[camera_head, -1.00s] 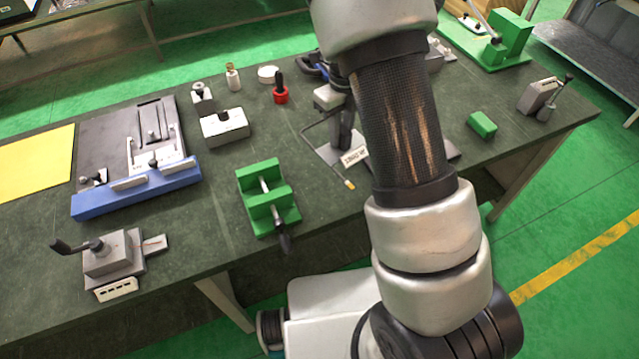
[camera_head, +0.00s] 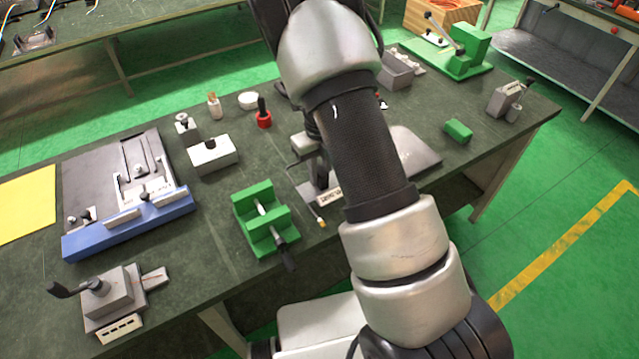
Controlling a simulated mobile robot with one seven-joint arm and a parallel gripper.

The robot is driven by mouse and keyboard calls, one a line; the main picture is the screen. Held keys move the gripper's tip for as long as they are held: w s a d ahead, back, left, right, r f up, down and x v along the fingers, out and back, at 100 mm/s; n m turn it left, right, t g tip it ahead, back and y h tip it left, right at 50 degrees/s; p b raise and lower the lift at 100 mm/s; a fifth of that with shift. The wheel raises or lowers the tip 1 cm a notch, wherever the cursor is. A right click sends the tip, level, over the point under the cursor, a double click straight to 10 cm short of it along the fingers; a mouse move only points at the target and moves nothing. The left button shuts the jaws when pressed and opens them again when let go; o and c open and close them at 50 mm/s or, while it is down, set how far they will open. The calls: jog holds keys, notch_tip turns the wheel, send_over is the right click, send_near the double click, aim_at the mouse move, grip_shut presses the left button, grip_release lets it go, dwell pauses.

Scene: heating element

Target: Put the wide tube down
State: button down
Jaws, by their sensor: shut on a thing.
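My arm (camera_head: 365,160) rises through the middle of the camera_head view and reaches over the workbench (camera_head: 225,290). Its far end is hidden behind its own links or beyond the top edge. My gripper cannot be made out, so its fingers and anything between them are hidden. I cannot identify the wide tube anywhere in view.
A green fixture (camera_head: 263,222), a white block (camera_head: 213,155), a red-based black knob (camera_head: 264,115) and a blue-edged plate fixture (camera_head: 130,225) stand on the bench. A grey plate (camera_head: 415,150) lies right of my arm, near a small green block (camera_head: 458,130).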

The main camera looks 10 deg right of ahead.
jog(key=shift+f, duration=1.85)
jog(key=shift+f, duration=0.2)
jog(key=c, duration=1.6)
grip_release()
jog(key=shift+o, duration=0.2)
